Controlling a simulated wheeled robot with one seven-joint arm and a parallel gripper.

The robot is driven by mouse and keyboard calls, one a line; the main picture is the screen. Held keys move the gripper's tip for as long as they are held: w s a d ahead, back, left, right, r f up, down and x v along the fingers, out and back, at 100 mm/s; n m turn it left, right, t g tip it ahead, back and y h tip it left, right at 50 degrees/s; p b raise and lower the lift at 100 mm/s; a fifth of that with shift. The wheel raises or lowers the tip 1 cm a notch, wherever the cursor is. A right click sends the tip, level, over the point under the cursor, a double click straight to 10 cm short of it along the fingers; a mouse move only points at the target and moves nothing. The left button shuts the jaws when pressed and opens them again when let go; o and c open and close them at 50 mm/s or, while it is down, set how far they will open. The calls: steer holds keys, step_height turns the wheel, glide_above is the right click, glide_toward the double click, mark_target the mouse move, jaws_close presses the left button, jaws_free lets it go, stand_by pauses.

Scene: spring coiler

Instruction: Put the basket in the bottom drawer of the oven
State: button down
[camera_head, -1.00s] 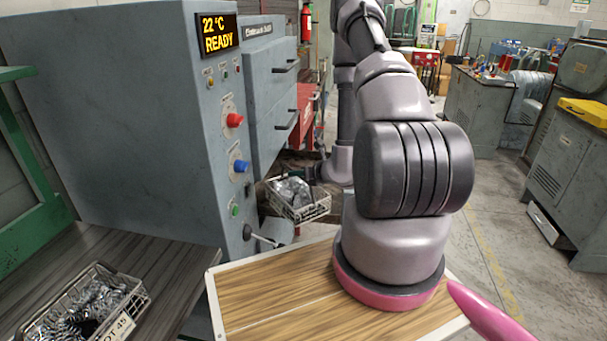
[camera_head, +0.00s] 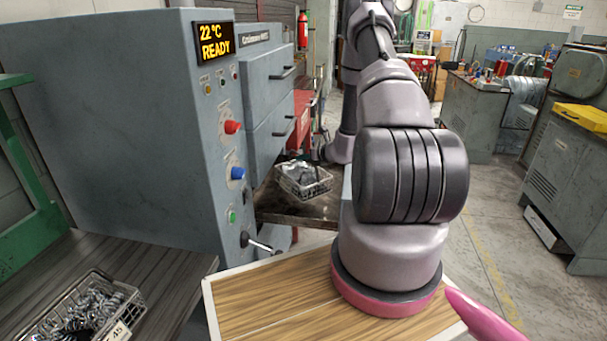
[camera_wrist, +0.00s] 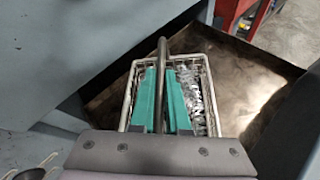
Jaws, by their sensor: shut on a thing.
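The oven (camera_head: 120,110) is a tall grey cabinet at left with a lit "22 °C READY" display. Two drawer fronts with dark handles (camera_head: 270,70) look closed. Below them a brown-floored bottom drawer (camera_head: 322,207) stands pulled out; its floor also shows in the wrist view (camera_wrist: 235,85). The wire basket (camera_head: 318,188) of metal parts is over this floor; I cannot tell whether it touches it. My gripper (camera_wrist: 163,95) has teal fingers shut on the basket's central handle bar (camera_wrist: 161,55). The basket's near end is hidden behind my wrist.
A second wire basket (camera_head: 132,302) of springs sits on the dark bench (camera_head: 160,255) at left. The oven's side wall (camera_wrist: 45,60) is close to the left of the held basket. Grey machines (camera_head: 570,170) stand at right, with open floor between.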

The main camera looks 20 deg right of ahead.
mark_target(304, 173)
steer(key=shift+w+d, duration=0.25)
steer(key=shift+w, duration=0.1)
steer(key=shift+a+f, duration=0.1)
steer(key=shift+f, duration=3.45)
steer(key=c, duration=0.9)
jaws_free()
steer(key=shift+s+f, duration=0.1)
